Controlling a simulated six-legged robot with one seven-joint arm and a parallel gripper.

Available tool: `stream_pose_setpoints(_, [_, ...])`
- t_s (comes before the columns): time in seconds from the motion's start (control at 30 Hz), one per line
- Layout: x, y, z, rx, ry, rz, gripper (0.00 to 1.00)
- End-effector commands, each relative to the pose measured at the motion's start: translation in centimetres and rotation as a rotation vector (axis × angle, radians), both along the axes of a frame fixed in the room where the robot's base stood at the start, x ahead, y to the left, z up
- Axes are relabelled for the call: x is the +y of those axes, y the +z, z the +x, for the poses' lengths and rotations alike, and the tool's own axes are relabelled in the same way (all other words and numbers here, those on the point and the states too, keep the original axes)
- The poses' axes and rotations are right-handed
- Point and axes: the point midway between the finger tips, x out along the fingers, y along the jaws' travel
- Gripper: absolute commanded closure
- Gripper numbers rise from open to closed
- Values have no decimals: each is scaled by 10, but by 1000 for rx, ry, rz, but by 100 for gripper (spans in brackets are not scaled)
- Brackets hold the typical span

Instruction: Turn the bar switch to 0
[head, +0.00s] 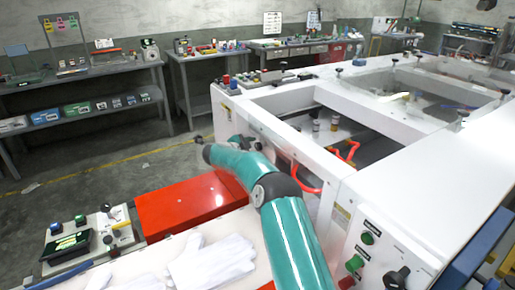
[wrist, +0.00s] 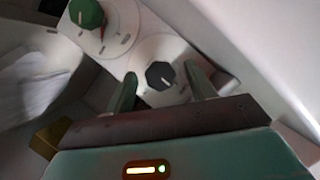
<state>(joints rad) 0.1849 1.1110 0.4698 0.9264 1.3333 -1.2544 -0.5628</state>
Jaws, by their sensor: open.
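In the wrist view, a dark faceted knob (wrist: 160,75) with a pale pointer line sits on a round light dial plate, probably the bar switch. My gripper (wrist: 161,71) is open, one finger on each side of this knob. I cannot tell whether the fingers touch it. The dial markings are too blurred to read. In the head view, my teal arm reaches along the front of the white machine (head: 345,185), and my gripper cannot be made out.
White gloves (head: 212,262) lie on the light surface beside a red block (head: 190,203). A control box (head: 90,240) stands at lower left. Green buttons (head: 368,238) and a black knob (head: 397,278) are on the machine's near panel. Red handles (head: 305,178) show inside the machine's frame.

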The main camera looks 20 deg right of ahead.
Motion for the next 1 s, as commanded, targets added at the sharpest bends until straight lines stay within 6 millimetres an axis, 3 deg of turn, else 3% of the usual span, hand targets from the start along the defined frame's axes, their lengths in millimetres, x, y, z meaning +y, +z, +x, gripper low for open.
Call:
stream_pose_setpoints(0.3, [62, 23, -28, 0, 3, -1, 45])
stream_pose_setpoints(0.5, [90, 32, -42, 0, 1, -1, 45])
stream_pose_setpoints(1.0, [99, 39, -46, -6, 10, -3, 45])
